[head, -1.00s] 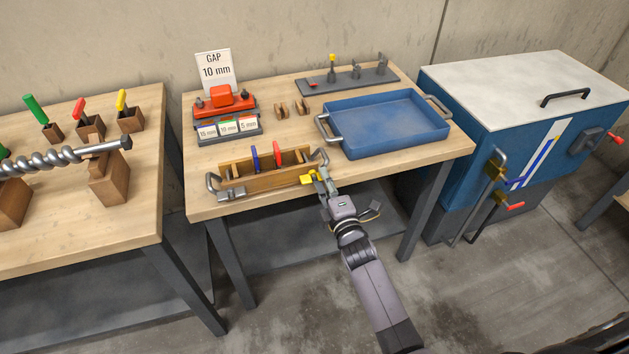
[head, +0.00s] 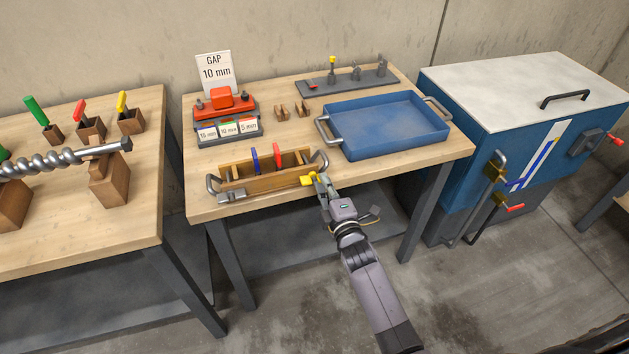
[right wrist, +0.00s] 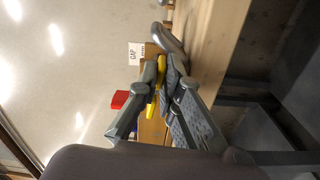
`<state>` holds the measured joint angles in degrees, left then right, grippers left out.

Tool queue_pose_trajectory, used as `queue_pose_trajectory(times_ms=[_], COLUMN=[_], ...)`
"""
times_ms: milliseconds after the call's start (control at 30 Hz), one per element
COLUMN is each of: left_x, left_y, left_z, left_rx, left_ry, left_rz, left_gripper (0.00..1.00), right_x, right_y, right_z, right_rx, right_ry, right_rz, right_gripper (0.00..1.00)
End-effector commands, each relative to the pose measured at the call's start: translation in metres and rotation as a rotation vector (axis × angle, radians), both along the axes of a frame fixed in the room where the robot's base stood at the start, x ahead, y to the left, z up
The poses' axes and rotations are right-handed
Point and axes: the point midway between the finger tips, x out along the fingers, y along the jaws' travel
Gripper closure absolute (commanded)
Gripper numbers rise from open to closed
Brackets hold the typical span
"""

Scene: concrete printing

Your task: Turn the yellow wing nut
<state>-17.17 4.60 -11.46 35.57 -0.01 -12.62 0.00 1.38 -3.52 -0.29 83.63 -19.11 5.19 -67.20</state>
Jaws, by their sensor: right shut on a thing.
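The yellow wing nut (head: 308,180) is at the right end of the wooden box (head: 262,180), near the front edge of the middle table. My right gripper (head: 318,183) is shut on the wing nut. In the right wrist view the yellow wing nut (right wrist: 159,92) shows between the two fingers of the right gripper (right wrist: 162,84), which partly hide it. The box has metal handles at its ends and holds a blue-handled piece (head: 255,160) and a red-handled piece (head: 277,154). My left gripper is not in view.
A blue tray (head: 343,155) stands right of the box. Behind the box are a red device (head: 224,104) with labelled blocks, a "GAP 10 mm" sign (head: 214,68) and small wooden pieces (head: 292,110). A grey rack (head: 345,83) is at the back.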

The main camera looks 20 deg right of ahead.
Motion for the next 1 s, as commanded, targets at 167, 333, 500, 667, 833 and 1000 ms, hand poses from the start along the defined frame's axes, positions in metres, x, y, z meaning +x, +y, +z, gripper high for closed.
queue_pose_trajectory(times_ms=[167,333,500,667,833,1000], left_x=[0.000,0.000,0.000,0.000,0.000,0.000], left_y=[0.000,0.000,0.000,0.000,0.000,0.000], left_z=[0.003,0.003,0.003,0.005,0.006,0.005], left_rx=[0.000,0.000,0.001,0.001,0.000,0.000], left_ry=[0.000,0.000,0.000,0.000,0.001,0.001], left_rz=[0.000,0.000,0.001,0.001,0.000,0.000], left_gripper=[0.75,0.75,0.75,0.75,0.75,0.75], right_x=[0.000,0.000,-0.001,-0.001,-0.001,-0.001], right_y=[0.002,0.002,0.003,0.006,0.009,0.009], right_z=[-0.006,-0.008,-0.008,-0.012,-0.016,-0.016], right_rx=[0.278,0.329,0.336,0.562,0.764,0.777], right_ry=[0.013,0.015,0.015,0.023,0.032,0.032], right_rz=[0.000,0.000,0.000,0.001,0.001,0.001], right_gripper=[1.00,1.00,1.00,1.00,1.00,1.00])
